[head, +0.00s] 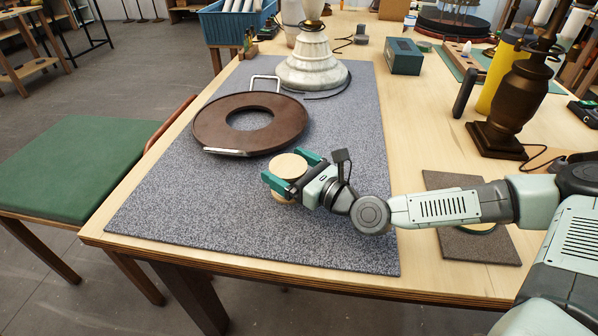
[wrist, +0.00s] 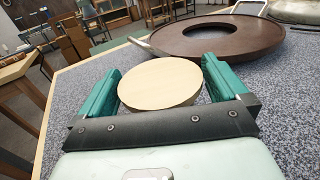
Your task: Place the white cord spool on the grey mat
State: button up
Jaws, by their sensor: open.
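The spool (head: 290,166) has round pale wooden flanges and is upright at the middle of the grey mat (head: 190,215). Its lower flange appears to rest on the mat. The cord between the flanges is mostly hidden by my gripper. My gripper (head: 289,169) is open, with one teal finger on each side of the spool. In the wrist view the spool's top flange (wrist: 160,82) sits between the two fingers, and a gap shows beside the right finger. I cannot tell whether the left finger touches it.
A brown ring-shaped tray (head: 210,130) with metal handles lies just behind the spool. A pale lamp base (head: 312,68) stands at the mat's back. A dark lamp (head: 515,100) and a yellow cylinder (head: 500,80) stand at right. The mat's front is clear.

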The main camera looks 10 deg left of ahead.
jog(key=v, duration=1.2)
jog(key=shift+r, duration=0.1)
